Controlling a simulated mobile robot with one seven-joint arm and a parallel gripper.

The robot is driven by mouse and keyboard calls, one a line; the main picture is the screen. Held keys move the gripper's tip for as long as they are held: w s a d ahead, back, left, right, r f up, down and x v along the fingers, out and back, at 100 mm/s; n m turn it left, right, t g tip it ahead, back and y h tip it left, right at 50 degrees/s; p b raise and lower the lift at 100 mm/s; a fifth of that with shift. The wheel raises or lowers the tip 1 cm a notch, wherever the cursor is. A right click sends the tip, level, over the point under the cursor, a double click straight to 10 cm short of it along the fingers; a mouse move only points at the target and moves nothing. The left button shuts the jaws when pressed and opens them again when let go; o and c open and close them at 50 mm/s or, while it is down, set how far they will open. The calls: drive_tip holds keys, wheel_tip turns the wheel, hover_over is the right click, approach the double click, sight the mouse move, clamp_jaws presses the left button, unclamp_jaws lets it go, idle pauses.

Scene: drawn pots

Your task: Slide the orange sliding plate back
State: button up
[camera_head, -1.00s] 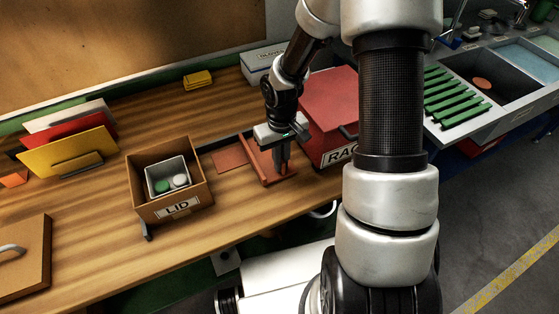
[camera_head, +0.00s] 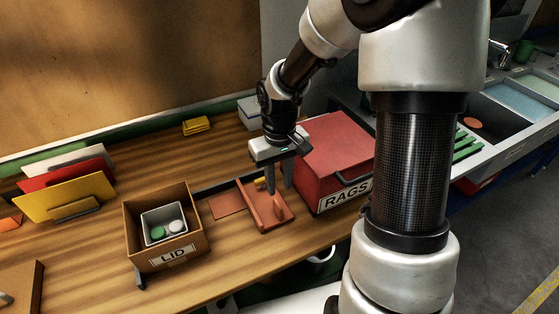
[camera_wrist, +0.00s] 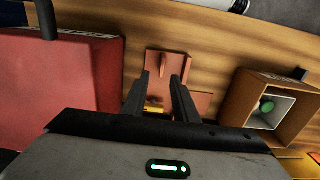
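The orange sliding plate (camera_head: 262,212) lies on the wooden bench between the lid box and the red rags box. A small upright orange tab (camera_head: 280,212) stands near its front end; plate (camera_wrist: 178,63) and tab (camera_wrist: 163,65) also show in the wrist view. My gripper (camera_head: 279,190) is above the plate with its two fingers apart and nothing visible between the tips. In the wrist view my gripper (camera_wrist: 158,83) points toward the plate, and the tab is beyond the fingertips. A small yellow piece (camera_head: 260,183) is at the plate's back end, partly hidden by the fingers.
The red rags box (camera_head: 335,160) stands close to the right of my gripper. The cardboard lid box (camera_head: 195,240) stands to the left, with a flat orange piece (camera_head: 228,204) between it and the plate. Bare bench lies behind the lid box.

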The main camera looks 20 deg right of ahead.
wheel_tip(320, 180, up, 8)
drive_tip(key=shift+f, duration=0.25)
drive_tip(key=s+r+m+t, duration=0.2)
drive_tip(key=s+r+t, duration=0.3)
drive_tip(key=s+r, duration=0.8)
drive_tip(key=s, duration=0.3)
drive_tip(key=shift+s+r+t, duration=0.2)
drive_tip(key=shift+r+t, duration=0.1)
drive_tip(key=shift+r, duration=0.1)
